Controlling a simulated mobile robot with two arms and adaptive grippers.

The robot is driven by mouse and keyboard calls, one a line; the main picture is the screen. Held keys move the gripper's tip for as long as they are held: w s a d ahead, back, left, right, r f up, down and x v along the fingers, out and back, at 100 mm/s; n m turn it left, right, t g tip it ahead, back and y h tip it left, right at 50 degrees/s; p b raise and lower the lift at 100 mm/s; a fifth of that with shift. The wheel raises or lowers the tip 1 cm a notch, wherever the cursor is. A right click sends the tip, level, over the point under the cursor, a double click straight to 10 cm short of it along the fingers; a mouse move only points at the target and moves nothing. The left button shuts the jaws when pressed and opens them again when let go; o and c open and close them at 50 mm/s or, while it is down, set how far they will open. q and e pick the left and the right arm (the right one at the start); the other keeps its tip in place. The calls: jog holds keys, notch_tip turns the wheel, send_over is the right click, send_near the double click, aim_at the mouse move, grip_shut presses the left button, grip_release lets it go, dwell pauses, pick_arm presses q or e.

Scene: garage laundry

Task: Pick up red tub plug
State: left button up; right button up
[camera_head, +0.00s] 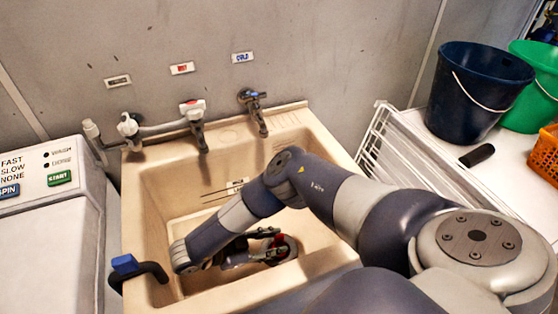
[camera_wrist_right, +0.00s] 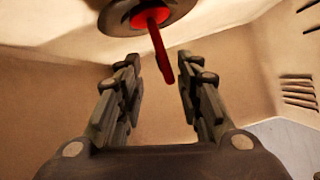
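The red tub plug (camera_wrist_right: 159,45) shows in my right wrist view as a thin red tab standing out from a round grey drain fitting (camera_wrist_right: 120,14). In the head view a bit of its red (camera_head: 279,240) shows at the sink's floor, partly hidden by my gripper. My right gripper (camera_head: 272,246) reaches down inside the beige sink (camera_head: 145,210). In the wrist view its two fingers (camera_wrist_right: 157,68) are apart, with the tab's lower end between their tips. I see a gap on both sides of the tab. My left gripper is not in view.
Taps (camera_head: 196,125) line the sink's back edge. A washing machine (camera_head: 50,220) stands left. A white rack (camera_head: 405,150), a dark blue bucket (camera_head: 470,100), a green bucket (camera_head: 530,105) and an orange basket (camera_head: 545,155) are right.

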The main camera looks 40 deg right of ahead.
jog(key=x, duration=0.7)
jog(key=shift+d+r+b, duration=0.15)
jog(key=shift+r+b, duration=0.05)
jog(key=shift+b, duration=0.1)
grip_shut()
